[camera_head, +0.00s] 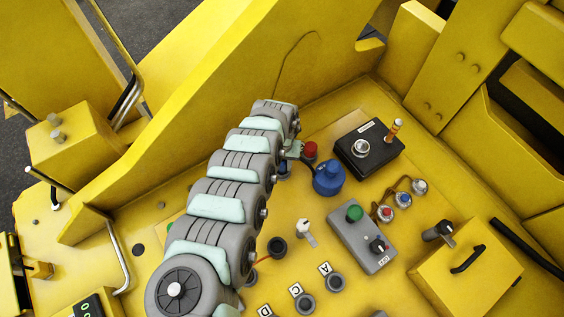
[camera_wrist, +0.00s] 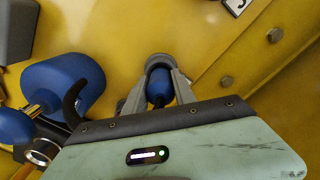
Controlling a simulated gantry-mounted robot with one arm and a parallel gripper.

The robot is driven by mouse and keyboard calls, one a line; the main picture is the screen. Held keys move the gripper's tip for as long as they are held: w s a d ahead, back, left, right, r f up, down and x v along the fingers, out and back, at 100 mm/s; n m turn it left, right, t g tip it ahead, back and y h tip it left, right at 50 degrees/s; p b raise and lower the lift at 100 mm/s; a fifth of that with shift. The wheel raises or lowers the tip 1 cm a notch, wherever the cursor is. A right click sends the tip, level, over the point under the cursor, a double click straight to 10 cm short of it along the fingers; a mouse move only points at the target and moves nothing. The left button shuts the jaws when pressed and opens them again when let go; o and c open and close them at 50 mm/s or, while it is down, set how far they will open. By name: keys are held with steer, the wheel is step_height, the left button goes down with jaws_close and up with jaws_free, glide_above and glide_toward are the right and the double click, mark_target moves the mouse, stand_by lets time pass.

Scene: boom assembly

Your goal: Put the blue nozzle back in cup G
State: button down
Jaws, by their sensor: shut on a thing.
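The blue nozzle (camera_wrist: 159,84) is between the two grey fingers of my gripper (camera_wrist: 158,78) in the wrist view, and the gripper is shut on it. A grey rounded rim (camera_wrist: 160,60) shows at its far end; I cannot tell whether this is a cup or whether the nozzle is inside it. In the head view my gripper (camera_head: 291,152) is mostly hidden by my arm, and a small blue part (camera_head: 284,169) shows below it. Cup G cannot be identified by its letter. A cropped white label (camera_wrist: 236,5) is at the wrist view's top edge.
A large blue knob (camera_head: 328,178) stands close to my gripper, beside a red button (camera_head: 310,150) and a black box (camera_head: 369,148). A grey switch box (camera_head: 361,238) lies to the right. A yellow wall rises behind.

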steer(key=c, duration=0.9)
jaws_free()
steer(key=shift+c, duration=0.2)
step_height(320, 180, up, 11)
steer(key=shift+w+a+f+b, duration=0.1)
steer(key=shift+a+b, duration=0.05)
steer(key=shift+b, duration=0.2)
